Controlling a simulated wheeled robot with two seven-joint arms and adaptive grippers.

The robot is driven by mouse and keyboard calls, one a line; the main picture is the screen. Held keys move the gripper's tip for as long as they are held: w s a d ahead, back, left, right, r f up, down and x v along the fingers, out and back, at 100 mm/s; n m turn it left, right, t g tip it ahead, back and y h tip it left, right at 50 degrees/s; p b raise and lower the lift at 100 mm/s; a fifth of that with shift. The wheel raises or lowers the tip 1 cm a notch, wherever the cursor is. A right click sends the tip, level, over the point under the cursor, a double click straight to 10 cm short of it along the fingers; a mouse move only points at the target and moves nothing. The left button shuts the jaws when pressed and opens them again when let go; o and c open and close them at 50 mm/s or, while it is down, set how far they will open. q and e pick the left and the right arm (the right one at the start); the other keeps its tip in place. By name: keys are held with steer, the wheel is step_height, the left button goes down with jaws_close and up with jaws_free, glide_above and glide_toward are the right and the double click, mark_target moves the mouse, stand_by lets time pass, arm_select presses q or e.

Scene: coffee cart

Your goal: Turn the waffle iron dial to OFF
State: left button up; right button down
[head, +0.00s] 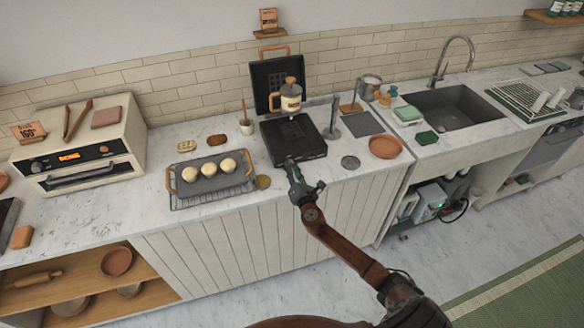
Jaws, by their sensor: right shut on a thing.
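The black waffle iron (309,148) stands on the marble counter with its lid (258,82) raised at the back. My right gripper (291,164) is at the front edge of its base, left of the middle. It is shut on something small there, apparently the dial. The gripper covers the dial, so its marking and setting cannot be read. My left gripper is not in view.
A grey post (333,120) and terracotta dish (385,147) are to the right.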

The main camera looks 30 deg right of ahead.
steer(key=n+p, duration=0.1)
steer(key=n, duration=0.3)
steer(key=shift+f+n, duration=0.15)
steer(key=shift+n, duration=0.25)
stand_by(0.4)
steer(key=c, duration=1.7)
jaws_free()
steer(key=v, duration=1.2)
